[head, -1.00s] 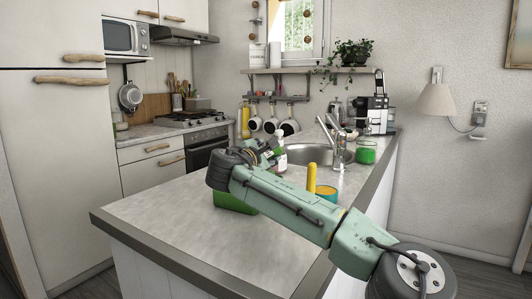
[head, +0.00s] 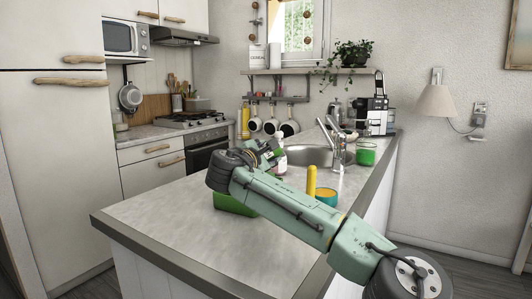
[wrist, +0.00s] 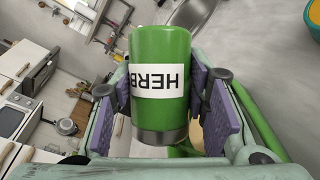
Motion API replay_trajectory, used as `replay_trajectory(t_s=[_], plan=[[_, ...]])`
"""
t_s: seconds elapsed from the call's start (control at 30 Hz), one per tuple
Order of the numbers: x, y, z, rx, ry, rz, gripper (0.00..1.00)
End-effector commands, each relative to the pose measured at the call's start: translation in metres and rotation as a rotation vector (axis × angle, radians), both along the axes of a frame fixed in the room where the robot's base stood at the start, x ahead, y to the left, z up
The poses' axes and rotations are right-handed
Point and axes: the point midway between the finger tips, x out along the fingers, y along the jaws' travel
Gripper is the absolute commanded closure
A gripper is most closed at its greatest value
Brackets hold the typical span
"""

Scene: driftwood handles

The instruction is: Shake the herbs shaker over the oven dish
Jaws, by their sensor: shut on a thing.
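My gripper (wrist: 160,95) is shut on the herbs shaker (wrist: 160,55), a green cylinder with a white label reading "HERB" and a grey end. The purple finger pads press on its two sides. In the head view my gripper (head: 268,153) is above the counter, and only a small green part of the shaker shows. The green oven dish (head: 232,205) stands on the counter below my arm, which hides much of it. In the wrist view a green edge of the dish (wrist: 258,125) shows beside and behind the gripper.
A teal container with an orange top (head: 327,196) and a yellow upright thing (head: 311,180) stand right of the dish, close to my arm. The sink (head: 305,155) is farther back. The counter's front left (head: 150,215) is clear.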

Motion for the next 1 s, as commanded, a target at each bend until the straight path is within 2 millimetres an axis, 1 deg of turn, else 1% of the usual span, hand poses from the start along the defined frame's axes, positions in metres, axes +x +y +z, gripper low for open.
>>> replay_trajectory(t_s=[0.07, 0.5, 0.8, 1.0], plan=[[0.000, 0.000, -0.004, 0.001, -0.001, 0.001, 0.89], [0.000, 0.000, -0.003, 0.001, -0.001, 0.000, 0.89], [0.000, 0.000, 0.012, 0.002, -0.001, 0.000, 0.89], [0.000, 0.000, 0.012, 0.001, -0.001, -0.001, 0.89]])
